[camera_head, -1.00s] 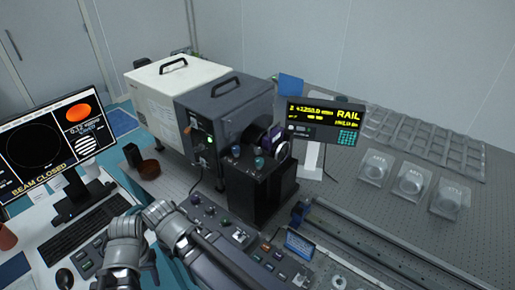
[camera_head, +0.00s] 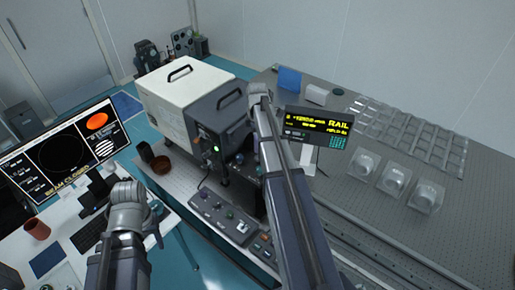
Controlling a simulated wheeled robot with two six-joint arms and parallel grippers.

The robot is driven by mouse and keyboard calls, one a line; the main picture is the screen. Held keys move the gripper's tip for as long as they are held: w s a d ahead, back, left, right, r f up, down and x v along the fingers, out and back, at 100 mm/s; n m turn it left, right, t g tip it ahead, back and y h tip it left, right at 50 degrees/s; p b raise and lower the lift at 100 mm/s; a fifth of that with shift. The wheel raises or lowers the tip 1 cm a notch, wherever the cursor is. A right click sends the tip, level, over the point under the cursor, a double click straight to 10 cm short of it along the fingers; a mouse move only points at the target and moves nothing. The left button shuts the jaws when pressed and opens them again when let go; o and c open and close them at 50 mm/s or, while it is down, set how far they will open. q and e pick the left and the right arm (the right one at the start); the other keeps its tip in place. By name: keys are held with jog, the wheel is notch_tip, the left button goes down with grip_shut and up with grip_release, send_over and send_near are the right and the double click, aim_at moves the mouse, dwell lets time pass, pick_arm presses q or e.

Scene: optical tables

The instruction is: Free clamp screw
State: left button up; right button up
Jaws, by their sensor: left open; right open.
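My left gripper (camera_head: 155,218) is low at the left, by the desk edge, open and empty. Below the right gripper stands a black block (camera_head: 248,192) with small knobs on top, partly hidden by my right arm. I cannot make out which part is the clamp screw.
A white box (camera_head: 180,90) adjoins the dark housing. A control panel (camera_head: 222,215) lies in front of the block. Several clear-cased parts (camera_head: 393,180) sit on the perforated table (camera_head: 470,215). A monitor (camera_head: 60,150) is at the left.

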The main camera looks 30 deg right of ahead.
aim_at(257, 156)
jog(key=shift+f, duration=0.15)
notch_tip(257, 156, down, 8)
jog(key=b, duration=0.8)
jog(key=shift+r, duration=0.2)
grip_shut()
